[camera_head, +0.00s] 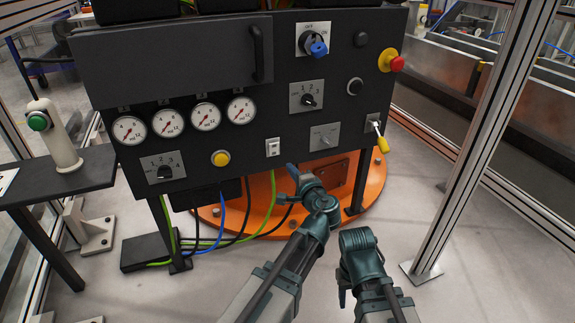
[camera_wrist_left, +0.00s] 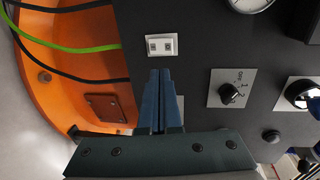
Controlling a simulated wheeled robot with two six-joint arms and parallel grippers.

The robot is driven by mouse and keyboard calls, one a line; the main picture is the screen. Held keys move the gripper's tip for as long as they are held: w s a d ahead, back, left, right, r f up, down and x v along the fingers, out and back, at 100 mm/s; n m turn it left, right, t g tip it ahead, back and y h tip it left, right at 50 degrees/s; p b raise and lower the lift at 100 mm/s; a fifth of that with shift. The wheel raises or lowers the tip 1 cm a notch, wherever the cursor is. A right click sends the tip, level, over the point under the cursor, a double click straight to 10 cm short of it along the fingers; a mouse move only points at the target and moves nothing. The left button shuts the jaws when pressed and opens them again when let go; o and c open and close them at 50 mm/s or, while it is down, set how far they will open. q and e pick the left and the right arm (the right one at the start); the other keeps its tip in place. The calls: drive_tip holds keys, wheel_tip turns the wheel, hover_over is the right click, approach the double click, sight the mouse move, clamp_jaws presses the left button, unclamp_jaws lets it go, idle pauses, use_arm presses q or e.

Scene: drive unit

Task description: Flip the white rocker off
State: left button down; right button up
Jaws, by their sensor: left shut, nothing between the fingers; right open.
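The white rocker (camera_head: 272,147) is a small upright white plate low in the middle of the dark panel. In the left wrist view the rocker (camera_wrist_left: 162,45) shows two small dark-edged squares on its plate; which side is pressed in I cannot tell. My left gripper (camera_head: 288,173) is shut and empty, just below and a little right of the rocker. In the left wrist view its blue fingers (camera_wrist_left: 157,78) lie together, tips pointing at the plate, with a gap visible in the picture. My right gripper (camera_head: 344,285) is open, low in front of the panel; its fingers are mostly hidden.
A red emergency button (camera_head: 391,61) and a yellow-tipped lever (camera_head: 381,143) stick out at right. Cables hang below the panel over an orange base (camera_head: 258,190).

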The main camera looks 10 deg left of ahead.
use_arm(q)
drive_tip(key=b, duration=0.1)
approach(275, 147)
drive_tip(key=w+a+f, duration=0.2)
drive_tip(key=shift+w+a+r, duration=0.2)
drive_tip(key=shift+w+a, duration=0.05)
drive_tip(key=shift+w, duration=0.3)
drive_tip(key=shift+w+a+r, duration=0.2)
drive_tip(key=shift+w, duration=0.4)
drive_tip(key=shift+w+a, duration=0.4)
drive_tip(key=shift+w, duration=0.05)
drive_tip(key=shift+p, duration=0.3)
